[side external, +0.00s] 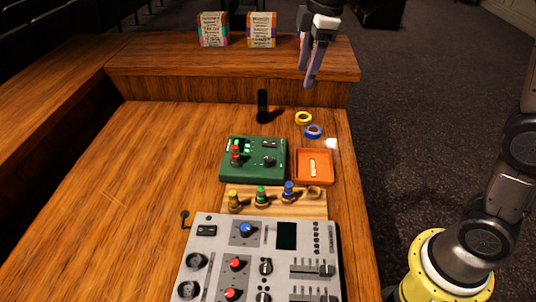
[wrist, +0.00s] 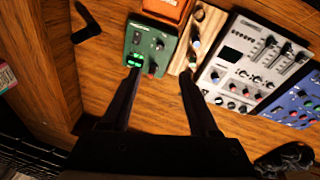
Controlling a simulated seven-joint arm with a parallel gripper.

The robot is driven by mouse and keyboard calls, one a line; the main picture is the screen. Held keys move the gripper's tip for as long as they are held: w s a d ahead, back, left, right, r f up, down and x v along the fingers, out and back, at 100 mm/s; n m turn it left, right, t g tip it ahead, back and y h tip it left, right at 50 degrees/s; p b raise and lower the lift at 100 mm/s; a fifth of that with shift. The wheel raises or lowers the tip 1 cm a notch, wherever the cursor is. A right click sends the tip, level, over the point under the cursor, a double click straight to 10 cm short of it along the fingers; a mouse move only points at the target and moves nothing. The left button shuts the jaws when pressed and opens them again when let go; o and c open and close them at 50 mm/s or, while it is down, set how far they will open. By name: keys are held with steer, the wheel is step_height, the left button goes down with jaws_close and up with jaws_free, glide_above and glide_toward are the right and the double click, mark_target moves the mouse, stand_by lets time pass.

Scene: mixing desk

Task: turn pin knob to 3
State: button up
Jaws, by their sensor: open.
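A green box (side external: 279,178) sits mid-desk with small lit green parts, a red upright peg-like knob (side external: 236,153) at its left and a dark knob (side external: 268,161) at its right. I cannot tell which is the pin knob, and no number is readable. The wrist view also shows the green box (wrist: 139,28), its dark knob (wrist: 159,44) and the red knob (wrist: 152,69). My gripper (side external: 311,82) is open and empty, high above the desk's back right, well apart from the box. In the wrist view its fingertips (wrist: 160,74) are spread wide.
A wooden strip (side external: 323,209) holds yellow, green and blue pegs in front of the box. A grey mixer (side external: 212,250) stands nearer. The desk's left is clear.

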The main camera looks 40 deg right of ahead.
steer(key=w+a+f+n+g, duration=0.1)
steer(key=w+a+f+g, duration=0.15)
steer(key=w+f, duration=0.5)
glide_toward(268, 159)
step_height(268, 159, down, 9)
steer(key=shift+a+r, duration=0.1)
steer(key=shift+r, duration=0.05)
jaws_close()
